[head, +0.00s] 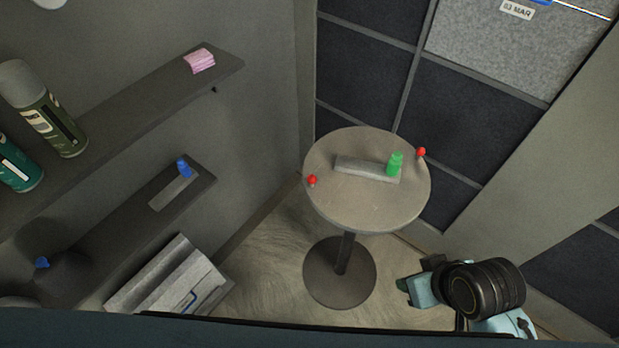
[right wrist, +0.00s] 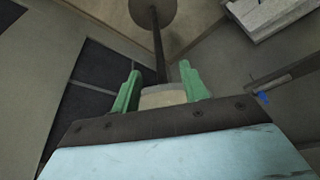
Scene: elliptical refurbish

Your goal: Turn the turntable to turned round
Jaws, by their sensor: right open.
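The turntable appears to be the round beige top (head: 340,212) on a dark stem and round foot. A grey bar (head: 355,166) lies across it, with an upright green peg (head: 395,163) at the bar's right end. Red knobs stand at the rim, one left (head: 312,180) and one right (head: 421,152). My right gripper (head: 403,291) is low, right of the stem, apart from the pegs. In the right wrist view its green fingers (right wrist: 160,82) are spread. A pale rounded edge, perhaps the top, shows between them; contact cannot be told. My left gripper is out of view.
Left wall shelves hold spray cans (head: 45,110), a pink block (head: 200,61) and a blue peg (head: 184,167). A grey box-like thing (head: 170,280) stands below them. Dark wall panels (head: 455,115) rise close behind the round top.

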